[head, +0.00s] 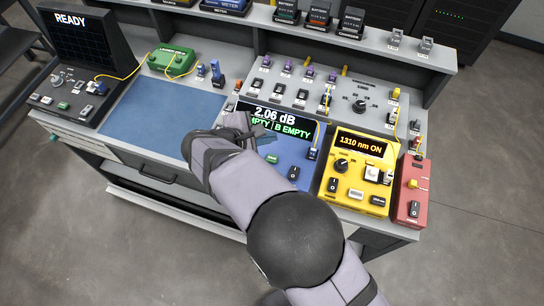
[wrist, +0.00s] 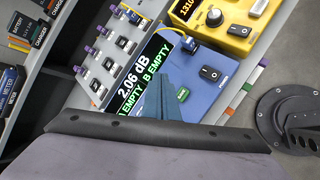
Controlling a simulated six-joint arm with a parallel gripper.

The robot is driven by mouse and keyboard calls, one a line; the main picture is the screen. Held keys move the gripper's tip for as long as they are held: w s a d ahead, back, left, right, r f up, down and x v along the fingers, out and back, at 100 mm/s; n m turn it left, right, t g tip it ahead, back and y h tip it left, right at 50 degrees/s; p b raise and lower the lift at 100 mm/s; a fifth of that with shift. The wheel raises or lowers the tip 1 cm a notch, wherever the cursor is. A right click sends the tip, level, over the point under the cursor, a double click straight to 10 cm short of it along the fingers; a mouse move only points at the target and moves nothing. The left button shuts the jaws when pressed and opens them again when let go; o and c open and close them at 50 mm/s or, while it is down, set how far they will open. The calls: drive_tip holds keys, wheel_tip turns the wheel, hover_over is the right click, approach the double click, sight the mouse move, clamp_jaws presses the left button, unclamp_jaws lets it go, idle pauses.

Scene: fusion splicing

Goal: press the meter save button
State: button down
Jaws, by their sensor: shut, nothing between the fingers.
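The blue meter (head: 290,150) sits on the bench, with a screen reading 2.06 dB and, below that, slots marked EMPTY; my arm covers part of its left side. Its small green button (head: 272,159) shows just below the screen. Its label is too small to read for sure; it also shows in the wrist view (wrist: 182,94). My gripper (wrist: 167,84) is shut and empty, its blue-grey fingers over the meter's screen edge and close beside the green button in that view. I cannot tell its height above the meter. A black rocker switch (head: 293,173) sits right of the button.
A yellow light source (head: 355,195) reading 1310 nm ON stands right of the meter, with a red box (head: 411,205) beside it. A grey panel with connectors (head: 300,93) is behind. A blue mat (head: 150,115) lies clear at left. A cable plugs in at the meter's right.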

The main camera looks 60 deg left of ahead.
sight(269, 161)
drive_tip(key=shift+f+b, duration=2.9)
drive_tip(key=shift+f, duration=1.45)
drive_tip(key=shift+f, duration=0.2)
drive_tip(key=shift+f+b, duration=0.25)
drive_tip(key=shift+b, duration=0.2)
drive_tip(key=shift+f+b, duration=0.4)
drive_tip(key=shift+f, duration=0.05)
drive_tip(key=shift+r, duration=0.1)
drive_tip(key=shift+r+p, duration=0.6)
drive_tip(key=shift+r, duration=0.2)
drive_tip(key=shift+r+p, duration=1.6)
drive_tip(key=shift+r, duration=0.9)
